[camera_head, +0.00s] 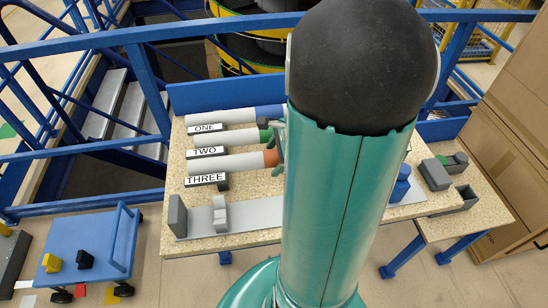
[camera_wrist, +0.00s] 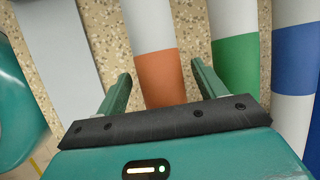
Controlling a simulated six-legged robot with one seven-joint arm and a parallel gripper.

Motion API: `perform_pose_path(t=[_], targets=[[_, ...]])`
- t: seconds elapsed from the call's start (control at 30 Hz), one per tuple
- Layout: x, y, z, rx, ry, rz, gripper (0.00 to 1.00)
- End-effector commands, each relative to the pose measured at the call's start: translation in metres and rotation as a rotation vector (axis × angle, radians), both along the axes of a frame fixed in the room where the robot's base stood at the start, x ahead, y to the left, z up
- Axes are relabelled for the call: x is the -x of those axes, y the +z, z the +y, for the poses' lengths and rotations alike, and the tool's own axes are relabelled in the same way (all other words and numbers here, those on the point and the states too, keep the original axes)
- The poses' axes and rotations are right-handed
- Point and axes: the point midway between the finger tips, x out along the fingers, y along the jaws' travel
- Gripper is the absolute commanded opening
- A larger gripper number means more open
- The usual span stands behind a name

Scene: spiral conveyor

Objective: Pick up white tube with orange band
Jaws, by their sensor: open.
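The white tube with the orange band (camera_head: 232,163) lies on the speckled table in the head view, just above the label THREE. In the wrist view its orange band (camera_wrist: 160,78) shows between the two fingers of my gripper (camera_wrist: 161,68). The fingers are apart, with a gap on each side of the tube. I cannot tell how far down beside it they reach. In the head view my gripper (camera_head: 279,145) is partly hidden behind my arm, near the orange end.
A tube with a green band (camera_wrist: 236,65) lies close beside the right finger, and one with a blue band (camera_wrist: 295,65) lies beyond it. A grey plate (camera_head: 250,213) with a small grey holder lies nearer the table's front edge. A blue rail stands behind the table.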

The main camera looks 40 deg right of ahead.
Motion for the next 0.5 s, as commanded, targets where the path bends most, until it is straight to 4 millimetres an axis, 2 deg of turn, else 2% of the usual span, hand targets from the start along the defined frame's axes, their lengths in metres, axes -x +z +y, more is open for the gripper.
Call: perform_pose_path(t=[0.2, 0.43, 0.5], targets=[[-0.0003, -0.0004, 0.0000, 0.000, 0.000, -0.001, 0.68], [-0.0002, -0.0003, 0.0000, 0.000, 0.000, -0.001, 0.23], [-0.0002, -0.0001, -0.0001, 0.000, 0.000, -0.001, 0.19]])
